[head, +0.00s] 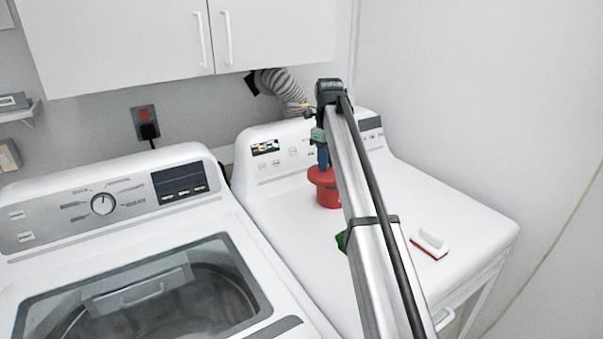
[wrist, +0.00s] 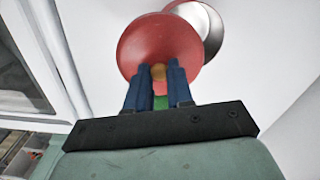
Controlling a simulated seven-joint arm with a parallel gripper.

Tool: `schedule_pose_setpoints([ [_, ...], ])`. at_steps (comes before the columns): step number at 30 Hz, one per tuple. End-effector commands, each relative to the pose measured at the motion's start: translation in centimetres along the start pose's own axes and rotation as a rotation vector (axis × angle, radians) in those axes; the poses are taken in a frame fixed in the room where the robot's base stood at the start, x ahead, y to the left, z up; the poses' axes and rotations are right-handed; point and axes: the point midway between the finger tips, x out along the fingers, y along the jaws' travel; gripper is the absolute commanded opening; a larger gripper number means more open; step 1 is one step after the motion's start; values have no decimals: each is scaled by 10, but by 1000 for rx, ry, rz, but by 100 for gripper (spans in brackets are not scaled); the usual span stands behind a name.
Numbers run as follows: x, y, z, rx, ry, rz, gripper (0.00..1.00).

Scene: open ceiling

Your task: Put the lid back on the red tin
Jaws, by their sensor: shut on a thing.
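My gripper (wrist: 159,76) has two blue fingers, shut on the small tan knob of the round red lid (wrist: 150,42). The red tin (wrist: 207,22) shows partly behind the lid in the wrist view, with its mouth uncovered on that side and a bare metal inside. The lid is off to one side of the tin's centre there. In the head view the lid (head: 319,176) is at the top of the tin (head: 328,198), which stands on the right-hand white machine. Whether they touch I cannot tell. My arm hides part of both, and my gripper (head: 323,165) is above the lid.
A white-handled brush (head: 430,244) with a red edge lies to the right on the right-hand machine (head: 460,215). Something green (head: 341,241) shows partly behind my arm. The left-hand washer (head: 120,245) has a glass lid. A control panel (head: 280,150) rises behind the tin.

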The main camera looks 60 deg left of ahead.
Motion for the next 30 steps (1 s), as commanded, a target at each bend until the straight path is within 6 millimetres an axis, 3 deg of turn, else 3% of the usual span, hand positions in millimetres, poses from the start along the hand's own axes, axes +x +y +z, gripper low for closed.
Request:
schedule_pose_setpoints([
  [3,-12,-34,-4,33,-1,-2,0],
  [6,-19,-47,1,49,1,0,0],
  [17,-16,-47,3,95,12,9,0],
  [30,14,-46,2,94,12,9,0],
])
